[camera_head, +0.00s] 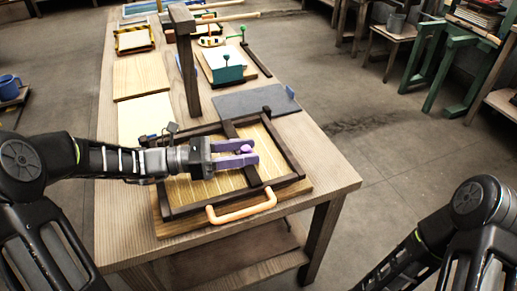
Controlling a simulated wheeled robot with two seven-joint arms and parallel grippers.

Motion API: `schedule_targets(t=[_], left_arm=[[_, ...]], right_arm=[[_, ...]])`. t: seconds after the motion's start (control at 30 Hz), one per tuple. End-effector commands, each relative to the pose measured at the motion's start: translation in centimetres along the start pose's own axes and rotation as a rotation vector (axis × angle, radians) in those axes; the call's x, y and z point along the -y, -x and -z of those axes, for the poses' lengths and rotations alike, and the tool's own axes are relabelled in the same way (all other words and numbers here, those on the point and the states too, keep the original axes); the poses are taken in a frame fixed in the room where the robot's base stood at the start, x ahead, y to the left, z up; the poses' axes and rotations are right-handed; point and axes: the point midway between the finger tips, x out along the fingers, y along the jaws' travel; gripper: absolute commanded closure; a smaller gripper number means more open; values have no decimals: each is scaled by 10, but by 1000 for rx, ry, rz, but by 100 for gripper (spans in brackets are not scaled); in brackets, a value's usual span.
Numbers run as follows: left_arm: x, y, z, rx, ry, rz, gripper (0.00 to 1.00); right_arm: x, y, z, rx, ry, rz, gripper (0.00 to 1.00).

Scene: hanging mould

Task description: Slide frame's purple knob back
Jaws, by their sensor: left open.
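The dark wooden frame (288,151) lies over a pale ribbed panel on the near part of the table. A dark bar crosses the frame from front to back. The small purple knob (245,149) sits near the middle of that bar. My left gripper (256,153) reaches in from the left, its purple fingers open on either side of the knob. I cannot tell whether a finger touches it. An orange handle (243,212) is at the frame's front edge. My right arm shows at the lower right, but its gripper is out of view.
The wooden table (325,171) runs away from me. A dark post (186,62) stands behind the frame, with a grey slab (247,102) to its right. Pale boards (142,75) lie at the left. Green trestles (455,72) stand on the floor at right.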

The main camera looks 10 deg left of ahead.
Motion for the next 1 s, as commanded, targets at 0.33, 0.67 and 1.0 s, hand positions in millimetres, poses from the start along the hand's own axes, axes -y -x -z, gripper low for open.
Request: schedule_targets(t=[0.33,0.67,1.0], left_arm=[[0,-33,0,1,0,0,50],[0,-33,0,0,-1,0,59],[0,-33,0,0,-1,0,87]], right_arm=[[0,0,0,0,0,0,64],[0,0,0,0,0,0,64],[0,0,0,0,0,0,64]])
